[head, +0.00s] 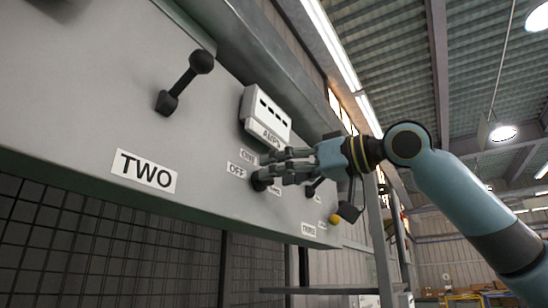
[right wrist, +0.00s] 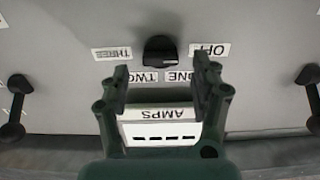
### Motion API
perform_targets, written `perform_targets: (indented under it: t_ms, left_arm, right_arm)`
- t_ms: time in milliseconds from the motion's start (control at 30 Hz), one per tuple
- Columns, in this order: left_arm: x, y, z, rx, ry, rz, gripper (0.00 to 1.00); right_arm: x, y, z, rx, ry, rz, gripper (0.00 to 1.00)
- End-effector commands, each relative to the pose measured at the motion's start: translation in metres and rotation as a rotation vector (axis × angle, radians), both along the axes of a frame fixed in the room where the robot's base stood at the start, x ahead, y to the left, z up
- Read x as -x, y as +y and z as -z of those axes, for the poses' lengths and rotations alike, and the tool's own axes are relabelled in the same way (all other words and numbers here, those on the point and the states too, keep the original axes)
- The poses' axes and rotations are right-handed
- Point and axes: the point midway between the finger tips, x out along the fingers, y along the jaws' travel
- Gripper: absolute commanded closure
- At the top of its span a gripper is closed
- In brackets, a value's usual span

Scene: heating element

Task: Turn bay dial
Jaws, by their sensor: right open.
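The black bay dial (right wrist: 160,50) is on the grey panel, seen between the fingertips of my right gripper (right wrist: 162,74) in the right wrist view. Labels OFF, ONE, TWO and THREE surround it, upside down there. In the head view the dial (head: 259,184) is partly covered by my right gripper (head: 264,168), which reaches in from the right. The gripper is open with nothing between its fingers. I cannot tell whether a finger touches the dial. My left gripper is not in view.
A white AMPS meter (head: 265,116) sits beside the dial on the panel. A black lever (head: 184,82) stands out above the large TWO label (head: 144,171). Another lever and a yellow knob (head: 335,219) lie further right. Dark mesh (head: 100,240) is below the panel.

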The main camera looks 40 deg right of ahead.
Motion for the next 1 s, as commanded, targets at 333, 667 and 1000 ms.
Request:
perform_targets:
  t_ms: [333,667,1000]
  left_arm:
    - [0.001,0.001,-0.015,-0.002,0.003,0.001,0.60]
    - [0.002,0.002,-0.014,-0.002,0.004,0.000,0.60]
    - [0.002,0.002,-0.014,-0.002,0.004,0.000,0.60]
  right_arm:
    - [-0.018,0.008,0.001,-0.001,0.001,0.000,0.37]
    - [-0.018,0.008,0.001,0.000,0.001,0.000,0.47]
    - [-0.018,0.008,0.001,0.000,0.001,0.001,0.91]
